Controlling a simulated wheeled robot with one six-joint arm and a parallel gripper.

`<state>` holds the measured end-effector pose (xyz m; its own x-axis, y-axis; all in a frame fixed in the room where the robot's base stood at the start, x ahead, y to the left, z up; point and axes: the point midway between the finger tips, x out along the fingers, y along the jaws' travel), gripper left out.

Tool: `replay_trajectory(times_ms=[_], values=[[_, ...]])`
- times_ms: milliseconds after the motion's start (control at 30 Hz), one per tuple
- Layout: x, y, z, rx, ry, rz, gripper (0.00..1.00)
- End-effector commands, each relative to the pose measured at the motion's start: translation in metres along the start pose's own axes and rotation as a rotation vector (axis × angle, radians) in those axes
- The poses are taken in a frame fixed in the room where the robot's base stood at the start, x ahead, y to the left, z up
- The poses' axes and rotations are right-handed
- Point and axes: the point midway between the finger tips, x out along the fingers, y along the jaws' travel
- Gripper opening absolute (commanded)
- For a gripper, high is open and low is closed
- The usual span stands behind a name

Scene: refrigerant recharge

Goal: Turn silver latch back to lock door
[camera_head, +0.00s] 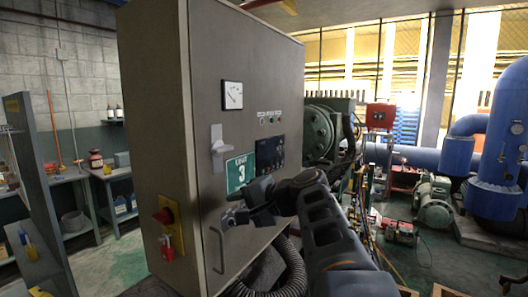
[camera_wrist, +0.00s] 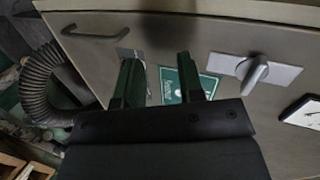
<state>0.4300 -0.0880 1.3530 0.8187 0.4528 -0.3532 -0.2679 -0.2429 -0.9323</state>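The silver latch (camera_head: 217,148) is on the front of the grey cabinet door (camera_head: 205,80), left of a green sign with a 3. In the wrist view the latch (camera_wrist: 257,73) sits on its plate at the right, clear of my fingers. A second silver plate (camera_wrist: 130,53) is partly hidden behind my left finger. My gripper (camera_head: 236,214) is in front of the door, below the sign. In the wrist view my gripper (camera_wrist: 160,58) has its two dark green fingers apart, with nothing seen between them. I cannot tell whether it touches the door.
A door handle (camera_head: 216,250) is low on the door and also shows in the wrist view (camera_wrist: 95,32). A red switch (camera_head: 163,216) on a yellow plate is on the cabinet's side. A ribbed hose (camera_head: 290,275) runs below my arm.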

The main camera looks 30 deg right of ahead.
Motion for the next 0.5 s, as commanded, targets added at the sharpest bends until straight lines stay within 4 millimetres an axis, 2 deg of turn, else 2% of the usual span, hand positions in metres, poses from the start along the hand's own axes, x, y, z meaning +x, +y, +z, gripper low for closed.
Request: replay_trajectory(times_ms=[33,200,367,500], values=[[-0.014,-0.019,-0.018,0.031,0.031,-0.072,0.35],[-0.050,-0.063,-0.049,0.085,0.075,-0.262,0.35],[-0.065,-0.082,-0.061,0.097,0.090,-0.344,0.35],[-0.060,-0.089,-0.063,0.100,0.088,-0.360,0.35]])
